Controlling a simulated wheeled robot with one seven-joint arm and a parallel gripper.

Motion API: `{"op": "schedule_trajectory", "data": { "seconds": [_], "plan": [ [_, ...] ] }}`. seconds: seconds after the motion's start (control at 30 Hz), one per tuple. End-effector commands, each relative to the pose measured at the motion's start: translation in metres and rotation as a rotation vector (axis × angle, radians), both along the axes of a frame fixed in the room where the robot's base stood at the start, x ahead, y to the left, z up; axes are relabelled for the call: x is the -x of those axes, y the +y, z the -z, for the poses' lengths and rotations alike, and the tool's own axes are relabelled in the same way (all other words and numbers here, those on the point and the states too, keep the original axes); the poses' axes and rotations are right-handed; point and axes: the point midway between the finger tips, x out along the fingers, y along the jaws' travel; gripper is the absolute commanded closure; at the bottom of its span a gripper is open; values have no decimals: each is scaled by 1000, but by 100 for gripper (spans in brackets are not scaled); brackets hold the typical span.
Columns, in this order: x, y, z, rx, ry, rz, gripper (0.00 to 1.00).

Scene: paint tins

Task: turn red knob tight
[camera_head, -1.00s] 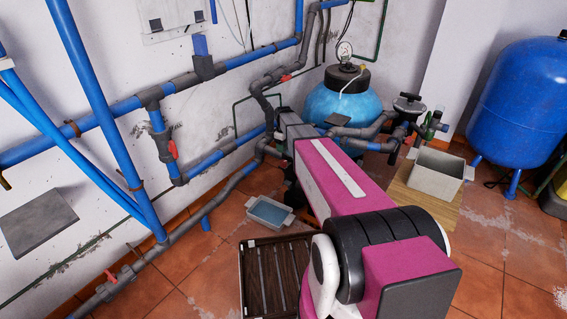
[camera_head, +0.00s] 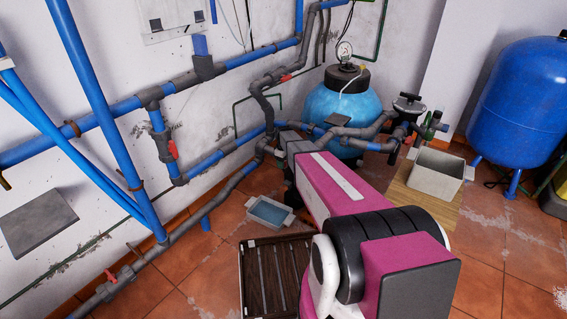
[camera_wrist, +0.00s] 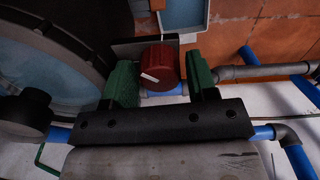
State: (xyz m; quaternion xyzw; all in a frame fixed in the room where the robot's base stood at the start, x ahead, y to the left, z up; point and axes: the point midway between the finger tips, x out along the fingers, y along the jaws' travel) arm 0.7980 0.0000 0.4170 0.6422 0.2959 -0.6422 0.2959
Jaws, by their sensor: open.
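The red knob (camera_wrist: 162,64) shows in the wrist view as a dark red cylinder with a white mark on its lower left. It sits at a blue pipe piece (camera_wrist: 165,90). My gripper (camera_wrist: 160,70) is open, with one green finger on each side of the knob. A small gap shows between the knob and each finger, wider on the right. A flat dark plate (camera_wrist: 128,48) lies just behind the knob. In the head view my arm hides the gripper and this knob.
Blue and grey pipes (camera_head: 240,60) run along the wall. The light blue tank (camera_head: 342,105) stands close to my arm's far end. Bare tiles show at right.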

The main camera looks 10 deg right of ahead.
Motion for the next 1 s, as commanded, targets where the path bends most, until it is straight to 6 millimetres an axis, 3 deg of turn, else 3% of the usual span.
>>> {"op": "schedule_trajectory", "data": {
  "seconds": [0.03, 0.07, 0.13, 0.17, 0.57, 1.0],
  "plan": [
    [0, 0, 0, 0, 0, 0, 47],
    [0, 0, 0, 0, 0, 0, 54],
    [0, 0, 0, 0, 0, 0, 77],
    [0, 0, 0, 0, 0, 0, 82],
    [0, 0, 0, 0, 0, 55, 82],
    [0, 0, -1, 0, 0, 393, 82]
  ]
}}
